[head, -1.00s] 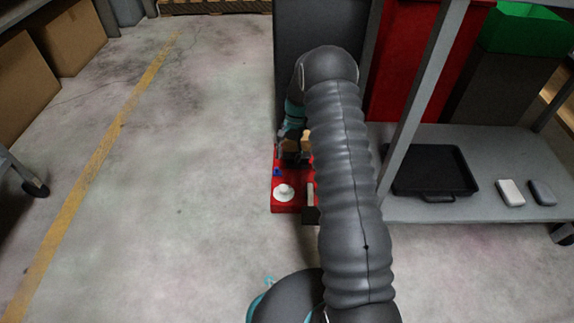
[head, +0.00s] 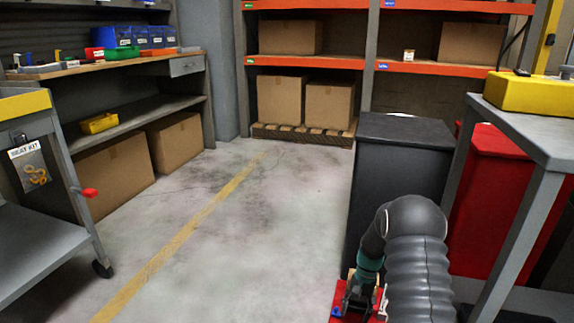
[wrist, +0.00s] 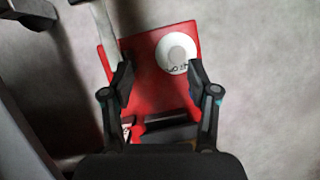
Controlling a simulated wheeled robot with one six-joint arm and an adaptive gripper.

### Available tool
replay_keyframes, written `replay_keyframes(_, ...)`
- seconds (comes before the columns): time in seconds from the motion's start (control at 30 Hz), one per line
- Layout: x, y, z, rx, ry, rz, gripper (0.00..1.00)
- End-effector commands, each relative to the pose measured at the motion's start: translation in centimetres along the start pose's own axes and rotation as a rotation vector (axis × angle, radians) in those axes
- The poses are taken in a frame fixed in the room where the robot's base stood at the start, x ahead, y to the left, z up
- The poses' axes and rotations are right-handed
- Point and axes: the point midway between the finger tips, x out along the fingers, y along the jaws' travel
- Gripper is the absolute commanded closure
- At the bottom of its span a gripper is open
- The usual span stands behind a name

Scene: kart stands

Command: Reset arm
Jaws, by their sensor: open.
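My gripper (wrist: 160,78) is open in the wrist view, its two dark fingers spread apart with nothing between them. Beneath it is a red board (wrist: 110,50) bearing a white round disc (wrist: 177,53) with dark marks. The board seems to be a part of my own base. In the head view my grey ribbed arm (head: 418,270) stands at the lower right. My gripper (head: 357,297) shows partly at the bottom, over the red board.
A black cabinet (head: 400,160) and a red bin (head: 495,200) stand beyond my arm. A grey cart (head: 545,130) bears a yellow box (head: 530,93) at right. Another cart (head: 35,250) and a workbench (head: 130,68) are at left. The floor (head: 240,250) between is clear.

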Motion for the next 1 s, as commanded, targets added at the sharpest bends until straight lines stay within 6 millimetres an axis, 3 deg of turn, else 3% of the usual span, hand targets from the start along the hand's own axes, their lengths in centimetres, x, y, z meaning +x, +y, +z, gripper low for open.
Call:
replay_keyframes(0.27, -5.5, 1.2, 5.9, -0.11, 0.063, 0.026, 0.4)
replay_keyframes(0.6, -13.5, 2.8, 15.4, -0.251, 0.196, 0.049, 0.4)
replay_keyframes(1.0, -20.4, 5.1, 26.4, -0.381, 0.377, 0.064, 0.4)
